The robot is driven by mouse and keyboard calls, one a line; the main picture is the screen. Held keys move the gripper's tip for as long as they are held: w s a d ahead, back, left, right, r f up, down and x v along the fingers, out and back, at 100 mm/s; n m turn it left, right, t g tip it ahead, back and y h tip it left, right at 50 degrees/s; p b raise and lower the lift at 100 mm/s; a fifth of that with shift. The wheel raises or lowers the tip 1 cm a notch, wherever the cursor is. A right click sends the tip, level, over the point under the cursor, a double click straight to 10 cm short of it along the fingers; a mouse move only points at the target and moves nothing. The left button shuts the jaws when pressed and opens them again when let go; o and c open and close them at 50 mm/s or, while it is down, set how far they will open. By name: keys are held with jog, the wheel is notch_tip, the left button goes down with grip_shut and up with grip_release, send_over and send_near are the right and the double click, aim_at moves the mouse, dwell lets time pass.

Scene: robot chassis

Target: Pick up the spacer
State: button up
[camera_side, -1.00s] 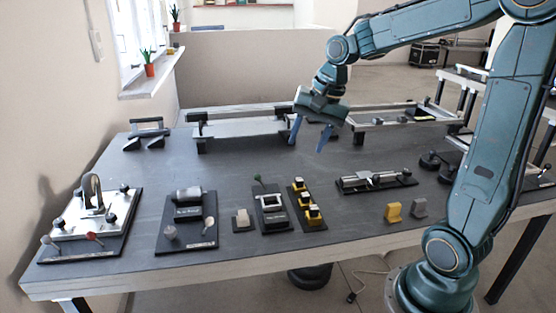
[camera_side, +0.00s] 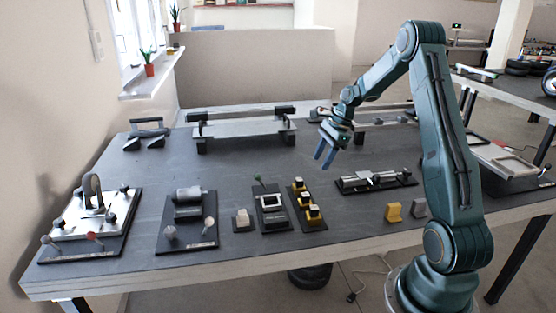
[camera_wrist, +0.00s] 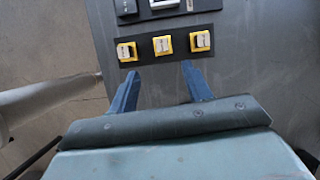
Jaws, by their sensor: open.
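I cannot tell for sure which part is the spacer. A black strip (camera_side: 315,226) holds three yellow seats with small pale blocks; these blocks are spacer candidates. In the wrist view the blocks form a row: left block (camera_wrist: 125,52), middle block (camera_wrist: 162,45), right block (camera_wrist: 200,40). My gripper (camera_side: 323,162) is open and empty, above the table and behind the strip in the side view. In the wrist view the open fingers (camera_wrist: 161,68) point towards the row, with the middle block ahead of the gap between them.
A black fixture (camera_side: 272,215) and a small pale block (camera_side: 242,222) stand left of the strip. A long rail frame (camera_side: 240,130) stands behind.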

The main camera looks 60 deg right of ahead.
jog(key=shift+d+f+m, duration=0.3)
jog(key=shift+d+f, duration=0.05)
jog(key=shift+f, duration=0.05)
send_over(307, 194)
jog(key=s+d, duration=0.1)
jog(key=d, duration=0.1)
jog(key=f, duration=0.8)
jog(key=shift+a, duration=0.25)
jog(key=shift+f, duration=0.1)
jog(key=shift+x, duration=2.45)
jog(key=shift+s, duration=0.1)
grip_shut()
